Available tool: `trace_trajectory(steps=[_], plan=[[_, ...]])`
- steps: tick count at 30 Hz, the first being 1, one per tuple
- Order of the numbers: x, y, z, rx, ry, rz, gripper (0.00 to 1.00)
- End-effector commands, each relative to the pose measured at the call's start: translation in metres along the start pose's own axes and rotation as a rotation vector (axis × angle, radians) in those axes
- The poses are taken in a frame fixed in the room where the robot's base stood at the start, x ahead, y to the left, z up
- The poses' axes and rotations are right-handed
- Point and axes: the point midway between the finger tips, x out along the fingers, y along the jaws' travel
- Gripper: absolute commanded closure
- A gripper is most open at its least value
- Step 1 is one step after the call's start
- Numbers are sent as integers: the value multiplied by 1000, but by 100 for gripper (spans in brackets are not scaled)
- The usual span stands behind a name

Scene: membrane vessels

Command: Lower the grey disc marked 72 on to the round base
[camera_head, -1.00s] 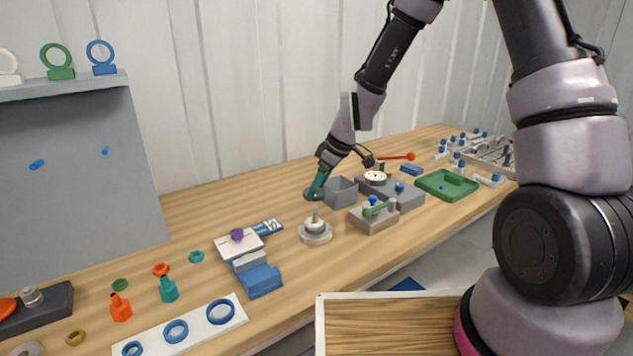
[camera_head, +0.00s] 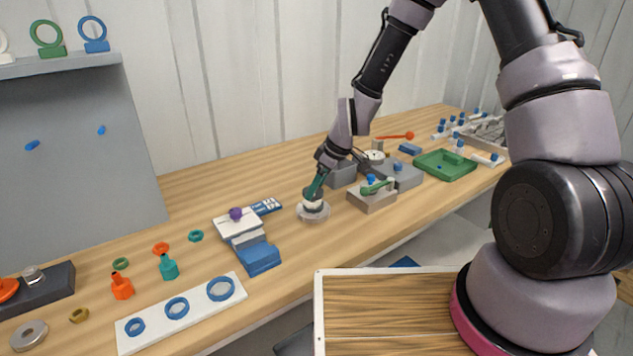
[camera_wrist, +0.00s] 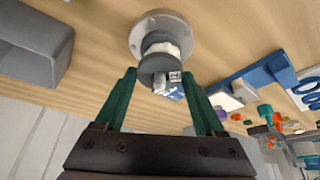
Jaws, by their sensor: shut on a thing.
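The round base (camera_head: 325,214) stands on the bench, a light grey flange with a pale core in its middle. In the wrist view the base's flange (camera_wrist: 139,39) is at the top centre. The grey disc (camera_wrist: 149,66), with a small knob and a white label, is in front of the pale core, roughly in line with it. My gripper (camera_wrist: 158,74) has its green fingers on either side of the disc and is shut on it. The number on the label is too small to read. I cannot tell whether the disc touches the base. In the head view my gripper (camera_head: 313,196) is directly over the base.
A grey open box (camera_head: 342,174) is behind and right of the base. A tan block (camera_head: 370,201) with a green part stands close to its right. A white and blue stepped block (camera_head: 258,258) is to its left. A green tray (camera_head: 446,166) lies farther right.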

Motion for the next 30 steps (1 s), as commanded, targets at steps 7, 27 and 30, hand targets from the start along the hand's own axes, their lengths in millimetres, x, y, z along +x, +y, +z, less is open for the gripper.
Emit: trace_trajectory(steps=[7,27,30], plan=[[3,0,1,0,0,0,83],[-11,1,0,0,2,2,0],[-28,1,1,-1,1,4,0]])
